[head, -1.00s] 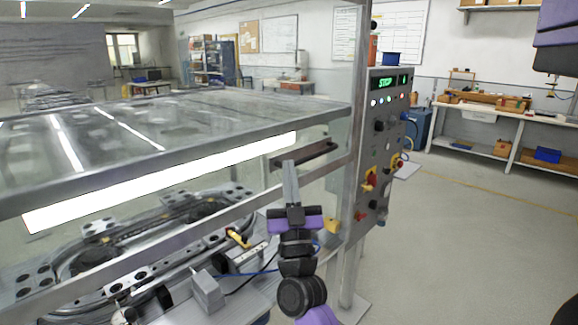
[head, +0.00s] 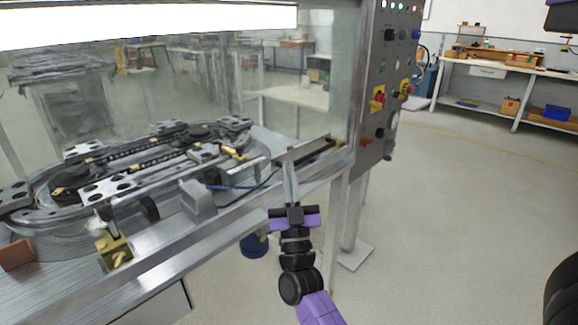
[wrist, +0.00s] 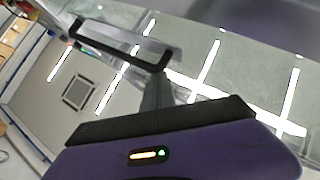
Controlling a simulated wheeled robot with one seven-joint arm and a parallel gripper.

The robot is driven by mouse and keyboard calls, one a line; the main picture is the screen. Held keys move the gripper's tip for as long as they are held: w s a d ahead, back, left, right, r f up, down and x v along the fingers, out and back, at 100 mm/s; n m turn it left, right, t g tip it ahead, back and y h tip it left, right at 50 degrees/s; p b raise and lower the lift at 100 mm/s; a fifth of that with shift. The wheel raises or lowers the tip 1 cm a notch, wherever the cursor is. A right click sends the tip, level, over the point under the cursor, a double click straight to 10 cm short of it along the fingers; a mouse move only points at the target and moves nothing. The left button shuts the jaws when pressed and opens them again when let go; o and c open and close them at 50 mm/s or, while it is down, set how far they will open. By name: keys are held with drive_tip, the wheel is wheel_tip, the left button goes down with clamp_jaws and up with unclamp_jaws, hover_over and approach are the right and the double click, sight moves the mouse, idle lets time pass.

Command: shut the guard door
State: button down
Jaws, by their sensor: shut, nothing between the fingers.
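The guard door (head: 300,85) is a clear pane with metal rails at the front of the ring track's enclosure. Its lower rail (head: 225,232) runs low across the front, near the bench edge; I cannot tell whether it is fully seated. A dark bar handle (head: 322,147) sits just above this rail, at the right end. My gripper (head: 288,162) is shut and empty, with its fingertips at the handle's left part. In the wrist view the dark handle (wrist: 115,47) crosses above the fingers (wrist: 157,88); the tips overlap it, and contact is not clear.
The ring track (head: 140,160) lies behind the pane. A control panel (head: 385,90) with buttons stands right of the door, on a post. A bright light strip (head: 150,25) crosses above. The floor to the right is open, up to a workbench (head: 490,70).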

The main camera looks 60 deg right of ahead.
wheel_tip(320, 180, down, 5)
drive_tip(key=shift+f+b, duration=0.1)
drive_tip(key=shift+b, duration=1.15)
drive_tip(key=shift+f, duration=0.1)
